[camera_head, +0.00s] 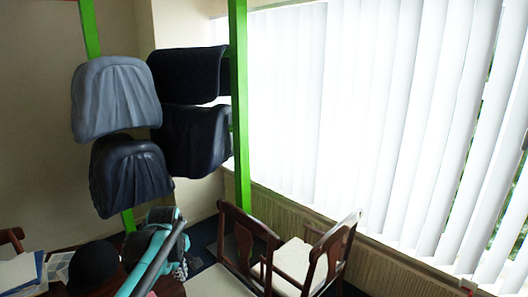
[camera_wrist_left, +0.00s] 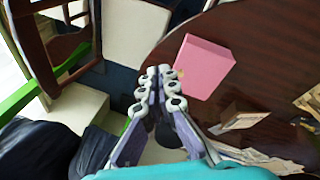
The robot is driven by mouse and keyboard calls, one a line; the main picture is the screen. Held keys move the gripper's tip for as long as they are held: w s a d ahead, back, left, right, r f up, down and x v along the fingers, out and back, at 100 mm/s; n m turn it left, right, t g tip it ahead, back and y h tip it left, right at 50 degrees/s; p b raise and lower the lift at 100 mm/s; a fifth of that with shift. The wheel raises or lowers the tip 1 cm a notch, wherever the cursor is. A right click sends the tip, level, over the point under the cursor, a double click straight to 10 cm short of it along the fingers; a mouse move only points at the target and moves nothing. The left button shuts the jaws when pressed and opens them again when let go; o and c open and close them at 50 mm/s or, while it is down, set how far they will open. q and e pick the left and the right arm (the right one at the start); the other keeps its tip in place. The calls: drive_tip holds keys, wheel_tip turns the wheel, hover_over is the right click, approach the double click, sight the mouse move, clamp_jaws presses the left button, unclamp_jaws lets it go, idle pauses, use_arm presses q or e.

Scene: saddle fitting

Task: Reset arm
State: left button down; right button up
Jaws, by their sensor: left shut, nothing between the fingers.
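My left gripper (camera_head: 180,268) is low in the head view, below the saddles and apart from them, partly hidden by my own arm. In the left wrist view its fingers (camera_wrist_left: 159,74) are together and empty, above the edge of a dark brown table (camera_wrist_left: 255,25). Several saddles hang on green posts in the head view: a grey saddle (camera_head: 115,97) at upper left, a dark saddle (camera_head: 130,178) below it, a black saddle (camera_head: 187,75) at upper right and another dark saddle (camera_head: 190,142) beneath that one. My right gripper does not show.
A pink box (camera_wrist_left: 205,66) lies on the table beyond the fingertips. Wooden chairs (camera_head: 335,245) stand right of my arm, near the window blinds (camera_head: 350,110). A green post (camera_head: 239,110) rises between the saddles and the window. Papers (camera_head: 18,270) lie at lower left.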

use_arm(q)
drive_tip(key=s+d+f+m+t+b, duration=0.1)
drive_tip(key=s+d+f+m, duration=0.1)
drive_tip(key=s, duration=0.6)
drive_tip(key=s+d+f+m+t+b, duration=0.1)
drive_tip(key=s+d+f+m+b, duration=0.1)
drive_tip(key=s+f+m, duration=0.2)
drive_tip(key=s+d+f+m+t+b, duration=0.1)
drive_tip(key=s+d+f+m, duration=0.1)
drive_tip(key=s+m, duration=0.6)
drive_tip(key=shift+s+d+f+t+h, duration=0.15)
drive_tip(key=shift+s+f+h, duration=0.1)
drive_tip(key=shift+s, duration=0.75)
drive_tip(key=shift+s+f+t+h, duration=0.15)
drive_tip(key=shift+s+f, duration=0.1)
drive_tip(key=shift+s, duration=0.7)
drive_tip(key=shift+s+f+m, duration=0.15)
drive_tip(key=shift+f+m, duration=0.05)
drive_tip(key=shift+m, duration=0.1)
